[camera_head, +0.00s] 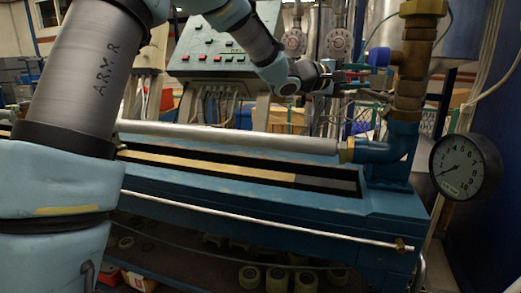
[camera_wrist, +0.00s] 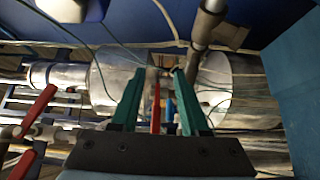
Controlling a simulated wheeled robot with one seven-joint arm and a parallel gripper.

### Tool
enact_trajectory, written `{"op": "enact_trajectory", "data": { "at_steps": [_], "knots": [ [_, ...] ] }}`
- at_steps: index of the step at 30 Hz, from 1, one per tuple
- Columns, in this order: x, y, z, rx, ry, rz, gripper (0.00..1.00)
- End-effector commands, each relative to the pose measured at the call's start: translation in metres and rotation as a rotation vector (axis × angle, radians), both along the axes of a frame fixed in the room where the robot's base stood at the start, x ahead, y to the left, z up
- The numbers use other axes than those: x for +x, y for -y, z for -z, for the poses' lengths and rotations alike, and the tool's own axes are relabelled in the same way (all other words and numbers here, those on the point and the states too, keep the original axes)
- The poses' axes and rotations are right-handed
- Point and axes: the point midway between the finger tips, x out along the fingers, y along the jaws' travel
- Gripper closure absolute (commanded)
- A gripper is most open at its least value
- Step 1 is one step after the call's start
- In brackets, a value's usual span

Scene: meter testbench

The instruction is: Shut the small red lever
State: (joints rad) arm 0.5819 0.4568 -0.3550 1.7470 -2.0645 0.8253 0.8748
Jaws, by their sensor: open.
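My gripper (camera_head: 362,76) is open, its green fingers pointing right toward the brass and blue pipe column in the head view. In the wrist view my gripper (camera_wrist: 163,73) shows both fingers spread apart. A thin red lever (camera_wrist: 155,106) appears in the gap between them, nearer the left finger. A blue part (camera_wrist: 170,108) stands beside it. I cannot tell whether the fingers touch the lever or how far away it is.
A larger red handle (camera_wrist: 40,105) is at the left of the wrist view. The vertical pipe column (camera_head: 409,80) carries a blue knob (camera_head: 380,57) close to the fingertips. A round gauge (camera_head: 465,166) is at right. The blue bench (camera_head: 260,205) and a silver pipe (camera_head: 230,139) lie below.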

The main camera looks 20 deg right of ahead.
Motion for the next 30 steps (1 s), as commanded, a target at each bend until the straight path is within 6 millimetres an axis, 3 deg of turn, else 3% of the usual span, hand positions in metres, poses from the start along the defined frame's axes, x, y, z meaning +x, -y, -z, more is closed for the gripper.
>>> {"op": "enact_trajectory", "data": {
  "at_steps": [8, 26, 30],
  "knots": [
    [-0.007, 0.006, -0.002, 0.002, -0.002, -0.143, 0.55],
    [-0.015, -0.107, 0.003, 0.013, 0.003, -0.146, 0.55],
    [-0.015, -0.122, 0.024, 0.111, 0.015, -0.124, 0.55]
  ]
}}
